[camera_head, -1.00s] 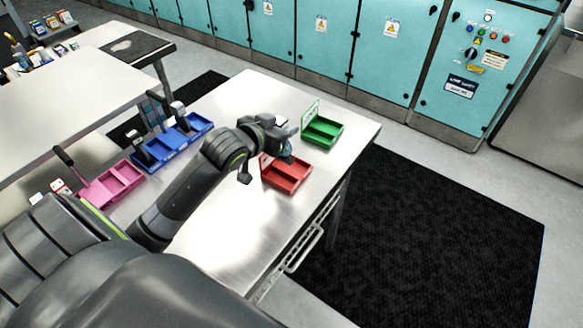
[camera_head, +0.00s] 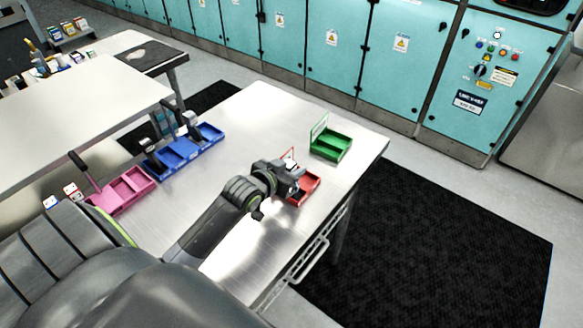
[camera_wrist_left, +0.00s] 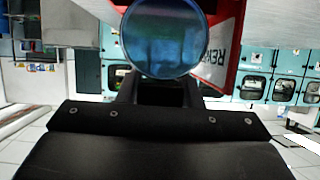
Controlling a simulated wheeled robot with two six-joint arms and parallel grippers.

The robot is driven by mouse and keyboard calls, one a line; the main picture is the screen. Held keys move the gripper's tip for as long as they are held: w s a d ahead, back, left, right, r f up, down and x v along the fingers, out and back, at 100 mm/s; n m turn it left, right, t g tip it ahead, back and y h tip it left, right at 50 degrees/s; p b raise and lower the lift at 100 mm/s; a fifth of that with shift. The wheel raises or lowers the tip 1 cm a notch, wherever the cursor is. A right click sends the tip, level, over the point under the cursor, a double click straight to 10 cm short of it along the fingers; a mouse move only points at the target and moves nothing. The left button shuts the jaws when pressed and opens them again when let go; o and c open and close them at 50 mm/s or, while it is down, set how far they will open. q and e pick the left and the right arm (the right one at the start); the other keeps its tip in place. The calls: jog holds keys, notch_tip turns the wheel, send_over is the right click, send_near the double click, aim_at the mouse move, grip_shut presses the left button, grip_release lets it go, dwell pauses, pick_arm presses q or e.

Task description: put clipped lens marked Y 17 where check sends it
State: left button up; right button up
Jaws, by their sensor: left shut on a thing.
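My left gripper (camera_head: 291,178) is at the red tray (camera_head: 310,187), covering its left part in the head view. In the left wrist view the gripper (camera_wrist_left: 160,88) is shut on a round, dark blue, see-through lens (camera_wrist_left: 163,40). No mark on the lens can be read. The red tray and its sign (camera_wrist_left: 226,45), with partly cut-off lettering, show close behind the lens. I cannot tell whether the lens touches the tray. A green tray (camera_head: 330,148) with an upright sign stands behind the red one. My right gripper is out of view.
A blue tray (camera_head: 187,150) with dark upright devices and a pink tray (camera_head: 128,188) with a dark handle stand along the table's left side. The metal table (camera_head: 250,120) is bare in the middle. Its right edge is close beyond the red and green trays.

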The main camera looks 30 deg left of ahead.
pick_arm(q)
jog(key=shift+f, duration=0.1)
jog(key=o, duration=1)
jog(key=shift+o, duration=0.2)
jog(key=b+v, duration=0.1)
jog(key=v, duration=1.1)
jog(key=shift+r, duration=0.2)
jog(key=shift+a, duration=0.1)
